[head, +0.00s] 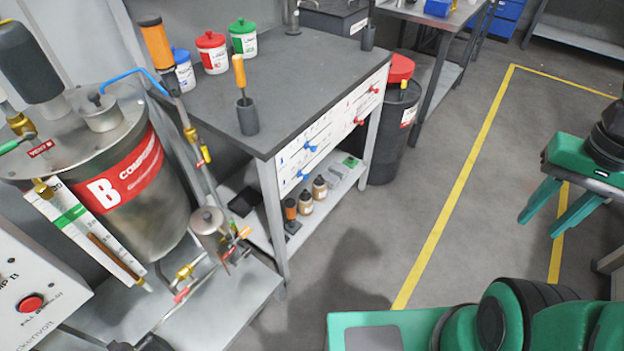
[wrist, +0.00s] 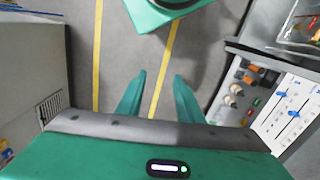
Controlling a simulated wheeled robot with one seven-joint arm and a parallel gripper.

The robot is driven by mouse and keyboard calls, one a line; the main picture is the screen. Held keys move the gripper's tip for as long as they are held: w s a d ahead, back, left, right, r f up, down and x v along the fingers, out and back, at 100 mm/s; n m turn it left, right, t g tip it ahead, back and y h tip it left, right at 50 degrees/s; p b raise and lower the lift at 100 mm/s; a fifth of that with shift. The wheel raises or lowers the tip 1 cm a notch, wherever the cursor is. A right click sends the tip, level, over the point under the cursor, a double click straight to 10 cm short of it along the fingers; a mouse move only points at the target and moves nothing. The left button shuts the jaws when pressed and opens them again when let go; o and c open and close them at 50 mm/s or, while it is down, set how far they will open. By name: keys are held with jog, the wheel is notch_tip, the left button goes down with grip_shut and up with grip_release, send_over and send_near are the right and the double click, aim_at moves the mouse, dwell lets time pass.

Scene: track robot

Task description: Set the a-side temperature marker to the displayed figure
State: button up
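A white slider panel (head: 335,130) is fixed to the front of the dark-topped bench. Its left half carries two blue markers, an upper one (head: 310,148) and a lower one (head: 301,175). Its right half carries two red markers (head: 374,91) (head: 358,121). The panel also shows in the wrist view (wrist: 302,100), at the right edge. Its lettering is too small to read, so I cannot tell which marker is a-side temperature. No readable displayed figure shows. My gripper (head: 537,228) is open and empty, well right of the panel; its fingers are apart in the wrist view (wrist: 160,74).
A steel drum with a red B label (head: 120,178) stands left. The bench top (head: 300,75) holds lidded tubs and orange-handled tools. Its lower shelf (head: 325,205) holds small bottles. A dark bin (head: 393,135) stands beyond the bench. The floor (head: 420,170) before the panel is clear.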

jog(key=w+a+f, duration=0.1)
jog(key=w+f, duration=0.4)
jog(key=w, duration=0.1)
jog(key=m+t+y, duration=0.9)
jog(key=m+y, duration=0.7)
jog(key=m, duration=0.6)
send_near(308, 178)
jog(key=x, duration=0.8)
jog(key=shift+w+a+r, duration=0.1)
jog(key=shift+w+a, duration=0.05)
jog(key=shift+a, duration=0.1)
